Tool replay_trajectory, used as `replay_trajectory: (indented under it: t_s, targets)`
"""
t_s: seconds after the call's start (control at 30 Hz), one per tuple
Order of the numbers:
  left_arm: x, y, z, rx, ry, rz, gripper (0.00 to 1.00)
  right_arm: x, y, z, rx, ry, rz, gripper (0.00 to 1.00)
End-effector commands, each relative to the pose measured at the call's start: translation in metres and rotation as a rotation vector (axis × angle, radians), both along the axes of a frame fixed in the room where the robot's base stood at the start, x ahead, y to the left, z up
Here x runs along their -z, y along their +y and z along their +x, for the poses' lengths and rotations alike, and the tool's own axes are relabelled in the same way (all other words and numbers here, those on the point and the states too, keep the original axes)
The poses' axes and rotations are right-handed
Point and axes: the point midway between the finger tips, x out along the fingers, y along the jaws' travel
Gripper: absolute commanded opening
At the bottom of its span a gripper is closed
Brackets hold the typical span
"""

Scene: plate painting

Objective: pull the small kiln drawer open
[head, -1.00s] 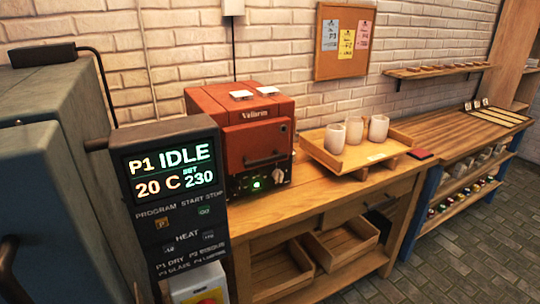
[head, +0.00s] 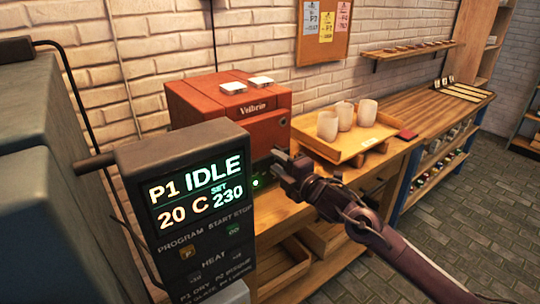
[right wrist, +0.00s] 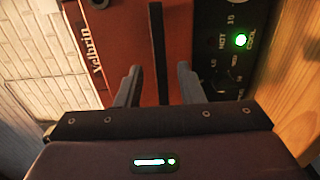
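The small red kiln (head: 215,108), marked Velbrin, stands on the wooden bench. Its front drawer (head: 270,130) looks shut flush with the body, and my right arm partly covers it. The dark bar handle (right wrist: 158,30) runs upright in the right wrist view. My right gripper (head: 281,158) is open in front of the kiln. In the right wrist view, its two fingers (right wrist: 158,72) lie on either side of the handle with gaps on both sides. Whether the handle is fully between the fingertips is hard to tell. My left gripper is out of view.
A large control panel (head: 195,195) reading P1 IDLE stands close at the left front. A wooden tray (head: 345,152) with white cups (head: 345,116) sits right of the kiln. The kiln's control strip (right wrist: 232,75) has a lit green lamp.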

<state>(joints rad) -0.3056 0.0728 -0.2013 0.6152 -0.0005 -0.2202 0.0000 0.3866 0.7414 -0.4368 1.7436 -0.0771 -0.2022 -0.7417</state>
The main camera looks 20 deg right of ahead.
Motion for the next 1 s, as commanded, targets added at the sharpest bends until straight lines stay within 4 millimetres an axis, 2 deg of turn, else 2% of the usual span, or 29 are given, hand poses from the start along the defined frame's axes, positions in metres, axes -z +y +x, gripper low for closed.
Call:
replay_trajectory:
  t_s: [0.1, 0.23, 0.6, 0.63, 0.9, 1.0]
  targets:
    - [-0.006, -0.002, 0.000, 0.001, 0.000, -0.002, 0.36, -0.003, 0.008, 0.019, 0.000, 0.000, 0.003, 0.35]
    - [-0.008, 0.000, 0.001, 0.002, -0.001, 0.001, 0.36, -0.002, 0.012, 0.031, 0.000, 0.000, 0.003, 0.35]
    - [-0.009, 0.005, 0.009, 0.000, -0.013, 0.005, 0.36, 0.001, 0.014, 0.038, -0.001, 0.003, 0.001, 0.35]
    - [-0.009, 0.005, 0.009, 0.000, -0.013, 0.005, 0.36, 0.001, 0.014, 0.038, -0.001, 0.003, 0.001, 0.33]
    - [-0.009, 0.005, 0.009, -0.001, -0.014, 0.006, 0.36, 0.001, 0.014, 0.037, 0.000, 0.003, 0.001, 0.00]
    - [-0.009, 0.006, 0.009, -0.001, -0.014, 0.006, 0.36, 0.001, 0.014, 0.037, 0.000, 0.003, 0.001, 0.00]
